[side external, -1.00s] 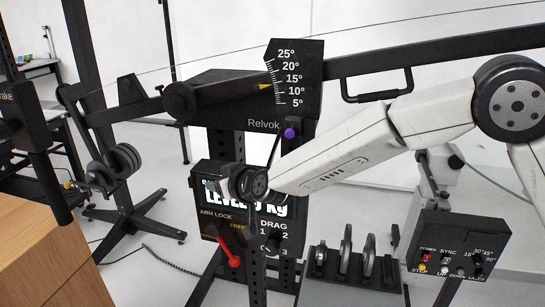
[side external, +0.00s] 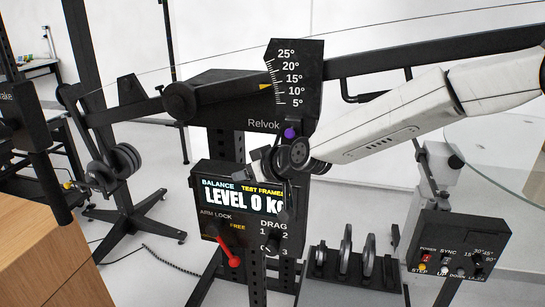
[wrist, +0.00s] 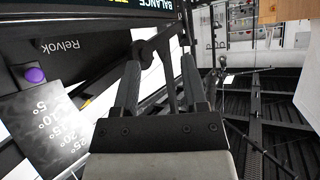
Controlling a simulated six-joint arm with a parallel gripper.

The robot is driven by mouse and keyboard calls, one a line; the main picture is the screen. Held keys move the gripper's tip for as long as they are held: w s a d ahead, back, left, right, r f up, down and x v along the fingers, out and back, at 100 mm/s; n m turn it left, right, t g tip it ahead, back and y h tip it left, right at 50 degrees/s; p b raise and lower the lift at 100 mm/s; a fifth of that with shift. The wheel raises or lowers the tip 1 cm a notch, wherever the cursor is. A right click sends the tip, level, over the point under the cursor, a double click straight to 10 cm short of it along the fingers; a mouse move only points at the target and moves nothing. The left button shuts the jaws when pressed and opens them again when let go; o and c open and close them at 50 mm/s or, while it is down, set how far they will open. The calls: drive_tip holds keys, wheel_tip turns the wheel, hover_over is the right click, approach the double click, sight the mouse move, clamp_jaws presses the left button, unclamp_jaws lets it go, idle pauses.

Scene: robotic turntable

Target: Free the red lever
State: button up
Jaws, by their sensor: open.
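The red lever (side external: 229,249) is on the black console (side external: 208,220) in the side view, under the words ARM LOCK. It slants, with its upper end to the left and its lower end by a red knob. The word FREE stands to the right of its upper end. My gripper (side external: 257,168) is above the lever and a little to its right, in front of the top of the console's display, and apart from the lever. In the wrist view my gripper (wrist: 161,58) has its fingers spread with nothing clearly held. The lever does not show there.
The display (side external: 240,197) reads LEVEL 0 KG. A DRAG dial (side external: 273,243) is right of the lever. Above are an angle scale (side external: 292,75) and a purple knob (side external: 290,132). Weight discs (side external: 347,252) and a control box (side external: 460,243) stand to the right.

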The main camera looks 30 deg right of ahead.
drive_tip(key=o, duration=0.4)
drive_tip(key=t, duration=0.3)
hover_over(235, 262)
drive_tip(key=s+a, duration=0.1)
wheel_tip(235, 262, down, 7)
wheel_tip(235, 262, down, 5)
drive_tip(key=a+m, duration=0.1)
drive_tip(key=m, duration=0.1)
drive_tip(key=s+d+f+m+t, duration=0.1)
drive_tip(key=s+f+m, duration=0.2)
drive_tip(key=f, duration=0.7)
drive_tip(key=s+d+f+m+t, duration=0.2)
drive_tip(key=f+m, duration=0.1)
drive_tip(key=f, duration=0.7)
drive_tip(key=shift+s+d, duration=0.3)
drive_tip(key=shift+s, duration=0.1)
drive_tip(key=shift+w, duration=0.15)
drive_tip(key=shift+w+a, duration=0.25)
drive_tip(key=shift+w, duration=1)
drive_tip(key=shift+w+a, duration=0.2)
drive_tip(key=shift+w, duration=1)
drive_tip(key=shift+w+a, duration=0.25)
drive_tip(key=shift+w, duration=1)
